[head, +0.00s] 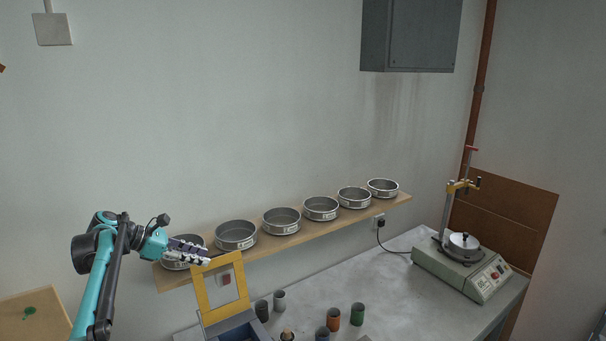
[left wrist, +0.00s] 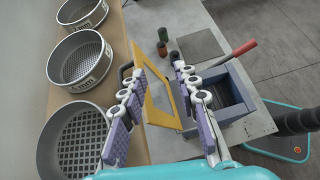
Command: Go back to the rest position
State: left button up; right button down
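My left gripper (head: 205,254) is raised at the left end of the wooden shelf, in front of the leftmost sieve (head: 178,265). It looks close to a yellow frame (head: 206,294); I cannot tell whether they touch. In the left wrist view the two fingers of the left gripper (left wrist: 159,64) are spread apart with nothing held between them. The yellow frame (left wrist: 155,104) shows beyond and between the fingers there. My right gripper is in neither view.
The wooden shelf (head: 300,236) on the wall carries several round sieves. Below, the bench (head: 400,300) holds a blue-grey box (left wrist: 238,92) with a red-handled lever, several small cups, and a sieve shaker (head: 465,268) at the right. A grey cabinet (head: 410,35) hangs above.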

pick_arm(q)
jog(key=s+d+m+y, duration=0.3)
jog(key=s+d+m, duration=0.3)
jog(key=s+d, duration=0.25)
jog(key=s+d+f+m+y, duration=0.3)
jog(key=s+m, duration=0.3)
jog(key=s, duration=0.4)
jog(key=s+d+f+m+y, duration=0.2)
jog(key=s+f+m, duration=0.3)
jog(key=s, duration=0.5)
jog(key=s+f+m+t+y, duration=0.2)
jog(key=s+f+m, duration=0.3)
jog(key=s+m, duration=0.15)
notch_tip(320, 180, down, 18)
jog(key=b, duration=1.8)
jog(key=shift+s+a+f, duration=0.15)
jog(key=shift+s+a, duration=0.05)
